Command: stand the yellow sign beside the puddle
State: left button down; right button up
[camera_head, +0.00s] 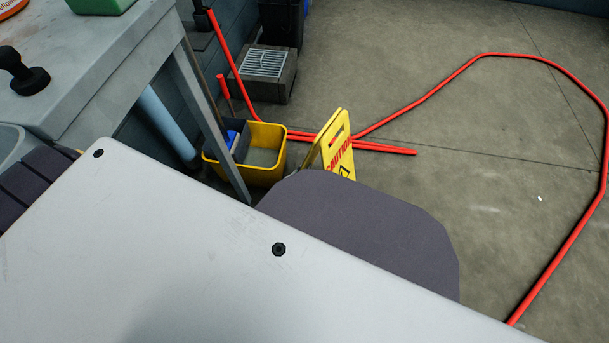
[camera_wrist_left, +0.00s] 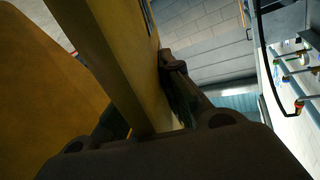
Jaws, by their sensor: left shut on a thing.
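The yellow sign (camera_head: 337,146) with red "CAUTION" lettering shows in the head view, just right of the yellow bucket. Its legs look spread, and its lower part is hidden behind a dark grey rounded shape. I cannot tell if its feet touch the floor. In the left wrist view the yellow sign (camera_wrist_left: 52,95) fills the left side, close up. My left gripper (camera_wrist_left: 145,110) is shut on one panel of it. In the head view its fingers are hidden. My right gripper is not in view. I cannot clearly make out a puddle.
A yellow mop bucket (camera_head: 262,174) stands left of the sign, near a grey table (camera_head: 110,75). A red barrier line (camera_head: 425,97) runs along the floor. A grated block (camera_head: 264,64) stands behind the bucket. Open concrete floor (camera_head: 480,180) lies to the right.

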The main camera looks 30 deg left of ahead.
pick_arm(q)
jog(key=shift+w+r, duration=0.1)
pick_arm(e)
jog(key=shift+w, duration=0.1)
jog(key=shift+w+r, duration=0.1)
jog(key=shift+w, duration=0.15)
pick_arm(q)
jog(key=shift+f+b, duration=0.8)
jog(key=shift+f, duration=0.3)
jog(key=shift+f+b, duration=0.55)
jog(key=shift+f, duration=0.25)
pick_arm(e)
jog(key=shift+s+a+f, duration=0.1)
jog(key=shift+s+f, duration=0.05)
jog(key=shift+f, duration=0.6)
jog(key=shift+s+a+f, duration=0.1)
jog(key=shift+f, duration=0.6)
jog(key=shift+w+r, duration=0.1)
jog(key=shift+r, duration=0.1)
pick_arm(q)
jog(key=c, duration=1.6)
grip_release()
jog(key=shift+f, duration=0.2)
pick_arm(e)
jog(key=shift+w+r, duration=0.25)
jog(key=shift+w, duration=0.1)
pick_arm(q)
jog(key=shift+o, duration=0.2)
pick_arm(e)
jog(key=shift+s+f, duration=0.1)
